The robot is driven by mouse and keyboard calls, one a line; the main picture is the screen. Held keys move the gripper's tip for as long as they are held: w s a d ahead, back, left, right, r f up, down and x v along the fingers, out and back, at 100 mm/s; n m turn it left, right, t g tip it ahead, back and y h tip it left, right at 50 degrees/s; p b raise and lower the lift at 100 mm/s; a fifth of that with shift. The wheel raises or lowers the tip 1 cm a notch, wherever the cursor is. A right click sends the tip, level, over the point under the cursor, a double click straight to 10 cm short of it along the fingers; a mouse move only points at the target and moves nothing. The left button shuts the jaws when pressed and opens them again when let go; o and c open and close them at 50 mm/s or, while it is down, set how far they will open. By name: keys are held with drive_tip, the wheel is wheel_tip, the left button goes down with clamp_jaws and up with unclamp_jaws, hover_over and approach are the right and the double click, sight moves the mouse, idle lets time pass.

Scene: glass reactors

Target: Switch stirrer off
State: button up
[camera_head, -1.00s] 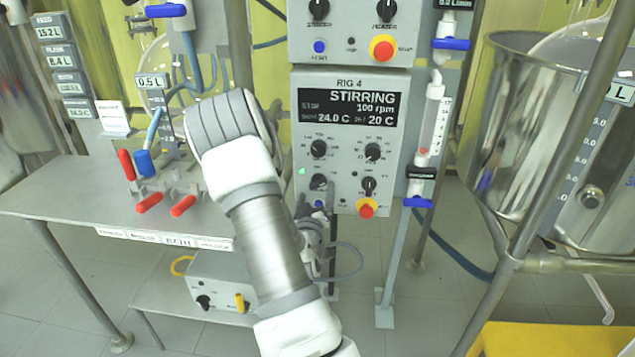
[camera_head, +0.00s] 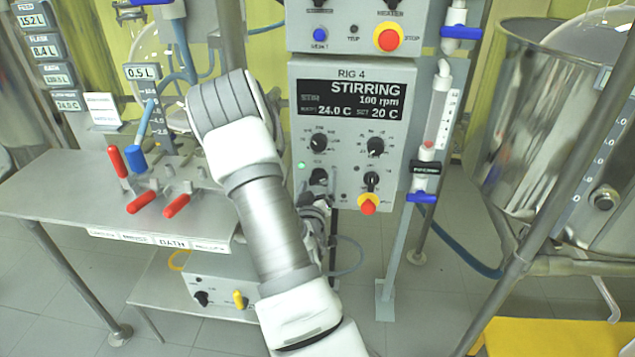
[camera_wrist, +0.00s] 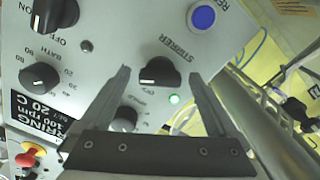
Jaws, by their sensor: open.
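The RIG 4 control box (camera_head: 405,140) has a display (camera_head: 350,100) reading STIRRING, 100 rpm, 24.0 C, set 20 C. The black stirrer knob (camera_wrist: 160,72) sits below its STIRRER label in the wrist view, with a lit green lamp (camera_wrist: 174,99) beside it. The same knob (camera_head: 318,177) and green lamp (camera_head: 302,165) show low on the box in the head view. My gripper (camera_wrist: 159,76) is open, with one finger on each side of the knob. I cannot tell whether the fingers touch it. In the head view my arm partly hides the gripper.
Other black knobs (camera_head: 375,147) and a red-yellow stop button (camera_head: 368,205) are close by on the box. A blue reset button (camera_wrist: 203,17) is near the right finger. A flow tube (camera_head: 440,120) stands right of the box, and a bench (camera_head: 60,190) is at left.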

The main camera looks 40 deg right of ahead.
drive_tip(key=c, duration=1.4)
drive_tip(key=n+b, duration=0.1)
drive_tip(key=n, duration=0.4)
drive_tip(key=shift+w+n, duration=0.1)
drive_tip(key=shift+n, duration=0.2)
drive_tip(key=n, duration=0.6)
drive_tip(key=shift+r+p, duration=0.1)
drive_tip(key=shift+p, duration=0.2)
drive_tip(key=shift+n, duration=0.3)
drive_tip(key=o, duration=1.4)
